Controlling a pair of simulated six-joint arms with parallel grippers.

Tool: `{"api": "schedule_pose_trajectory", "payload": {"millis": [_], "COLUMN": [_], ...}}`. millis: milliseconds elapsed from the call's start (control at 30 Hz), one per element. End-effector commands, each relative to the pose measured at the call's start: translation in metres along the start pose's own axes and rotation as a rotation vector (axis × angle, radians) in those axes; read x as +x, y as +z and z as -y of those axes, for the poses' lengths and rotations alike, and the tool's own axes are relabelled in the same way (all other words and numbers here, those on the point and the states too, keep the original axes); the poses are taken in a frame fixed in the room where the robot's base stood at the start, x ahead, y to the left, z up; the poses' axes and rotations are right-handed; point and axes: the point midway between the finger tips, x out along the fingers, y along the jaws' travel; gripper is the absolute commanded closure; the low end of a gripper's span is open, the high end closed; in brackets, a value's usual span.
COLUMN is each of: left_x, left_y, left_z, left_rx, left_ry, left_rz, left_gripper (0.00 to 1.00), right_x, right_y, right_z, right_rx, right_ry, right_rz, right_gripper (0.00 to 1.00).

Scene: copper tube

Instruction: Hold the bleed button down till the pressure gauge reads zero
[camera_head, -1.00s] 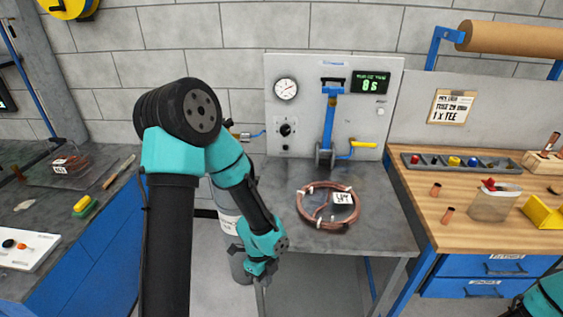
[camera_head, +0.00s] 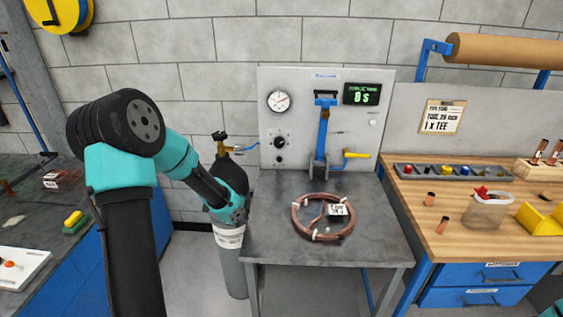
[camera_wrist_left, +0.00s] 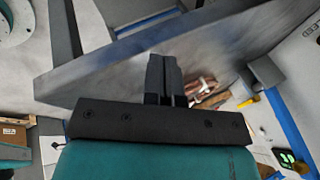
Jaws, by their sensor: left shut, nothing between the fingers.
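The pressure gauge (camera_head: 279,101) is a white dial with a dark needle, upper left on the grey panel (camera_head: 346,132). Its reading is too small to tell. A small round pale button (camera_head: 373,122) sits under the green display, and another small round fitting (camera_head: 279,159) sits below the black knob; I cannot tell which is the bleed button. My left gripper (camera_wrist_left: 163,75) is shut and empty in the left wrist view. In the head view my left wrist (camera_head: 232,207) is in front of the gas cylinder, left of the panel, its fingers hard to make out.
A coil of copper tube (camera_head: 322,235) lies on the grey table (camera_head: 375,235) before the panel. A blue lever (camera_head: 323,135) and yellow handle (camera_head: 356,155) stick out from the panel. The gas cylinder (camera_head: 232,270) stands left of the table. The green display (camera_head: 362,94) is lit.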

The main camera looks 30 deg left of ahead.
Motion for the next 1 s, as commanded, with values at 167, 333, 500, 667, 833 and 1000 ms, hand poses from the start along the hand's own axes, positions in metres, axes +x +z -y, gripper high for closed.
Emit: {"api": "schedule_pose_trajectory", "payload": {"millis": [167,333,500,667,833,1000], "left_x": [0.028,0.051,0.072,0.084,0.088,0.089], "left_y": [0.001,0.000,-0.003,-0.007,-0.010,-0.011], "left_z": [0.056,0.110,0.166,0.205,0.224,0.227], "left_rx": [-0.037,-0.074,-0.109,-0.131,-0.141,-0.143], "left_ry": [-0.160,-0.325,-0.508,-0.648,-0.721,-0.736], "left_rz": [-0.062,-0.141,-0.252,-0.358,-0.420,-0.435], "left_gripper": [1.00,1.00,1.00,1.00,1.00,1.00], "right_x": [0.000,0.000,0.000,0.000,0.000,0.000], "right_y": [0.000,0.000,0.000,0.000,0.000,0.000], "right_z": [0.000,0.000,0.000,0.000,0.000,0.000], "right_rx": [0.000,0.000,0.000,0.000,0.000,0.000], "right_ry": [0.000,0.000,0.000,0.000,0.000,0.000], "right_rz": [0.000,0.000,0.000,0.000,0.000,0.000], "right_gripper": [0.57,0.57,0.57,0.57,0.57,0.57]}}
